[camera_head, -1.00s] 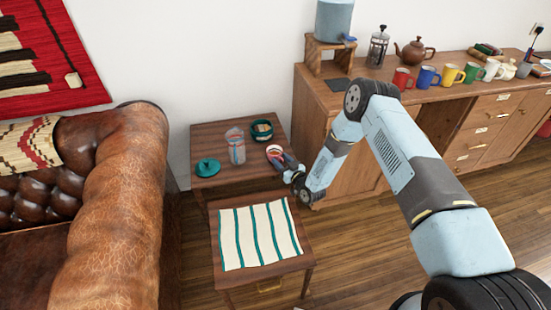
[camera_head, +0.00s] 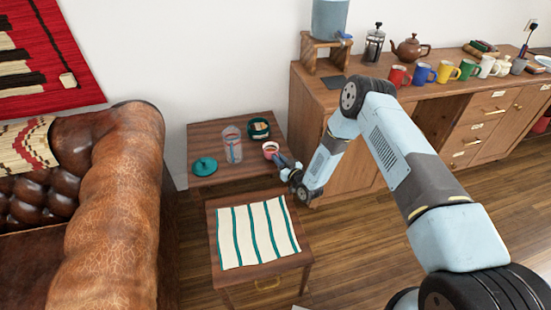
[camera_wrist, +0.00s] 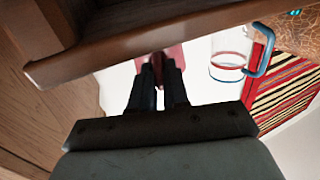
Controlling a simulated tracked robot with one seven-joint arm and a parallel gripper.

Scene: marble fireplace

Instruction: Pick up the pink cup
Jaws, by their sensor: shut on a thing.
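The pink cup (camera_head: 271,148) is at the right edge of the dark wooden side table (camera_head: 215,181), its pale inside facing up. My gripper (camera_head: 280,159) reaches it from the right and is shut on it. In the wrist view my two dark fingers (camera_wrist: 160,75) are close together against the pink cup (camera_wrist: 174,52), which is partly hidden by them and by the table edge. I cannot tell whether the cup touches the table.
A clear pitcher (camera_head: 232,145), a green lid (camera_head: 204,166) and a green bowl (camera_head: 259,128) are on the side table. A lower table with a striped cloth (camera_head: 256,235) stands in front. A cabinet (camera_head: 340,142) stands right, a leather sofa (camera_head: 110,210) left.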

